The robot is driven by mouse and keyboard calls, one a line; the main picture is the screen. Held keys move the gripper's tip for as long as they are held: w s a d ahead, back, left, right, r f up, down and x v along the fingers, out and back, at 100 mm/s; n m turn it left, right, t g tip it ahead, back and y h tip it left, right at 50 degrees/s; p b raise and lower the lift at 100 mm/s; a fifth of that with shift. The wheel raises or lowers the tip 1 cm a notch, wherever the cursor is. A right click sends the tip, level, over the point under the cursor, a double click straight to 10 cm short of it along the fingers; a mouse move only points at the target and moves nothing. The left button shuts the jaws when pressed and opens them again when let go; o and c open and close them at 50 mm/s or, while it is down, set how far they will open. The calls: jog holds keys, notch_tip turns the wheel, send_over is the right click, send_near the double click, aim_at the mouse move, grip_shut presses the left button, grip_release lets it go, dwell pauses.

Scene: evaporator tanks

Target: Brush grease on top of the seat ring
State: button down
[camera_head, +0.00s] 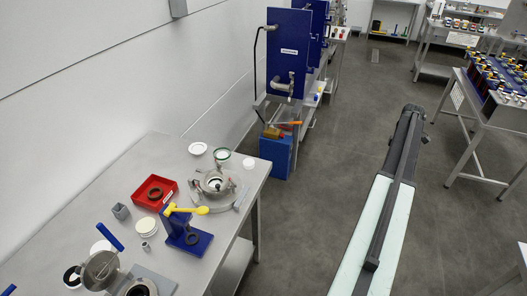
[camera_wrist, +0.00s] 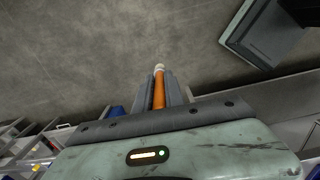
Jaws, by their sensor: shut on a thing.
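In the wrist view my gripper (camera_wrist: 160,84) is shut on a slim orange handle (camera_wrist: 158,92) with a pale tip, likely the brush. The handle points away from the camera over grey floor. In the head view the gripper and brush cannot be made out. On the steel bench at left, a dark ring (camera_head: 154,194) lies in a red tray (camera_head: 140,197), and another dark ring (camera_head: 192,239) rests on a blue stand (camera_head: 203,246). A round metal fitting (camera_head: 214,187) stands behind. I cannot tell which part is the seat ring, or see grease.
A blue bin (camera_head: 277,152) stands beyond. Open floor (camera_head: 335,165) lies to the right.

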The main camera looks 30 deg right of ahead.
jog(key=shift+w+f, duration=0.25)
jog(key=shift+w, duration=0.1)
jog(key=shift+a+r, duration=0.15)
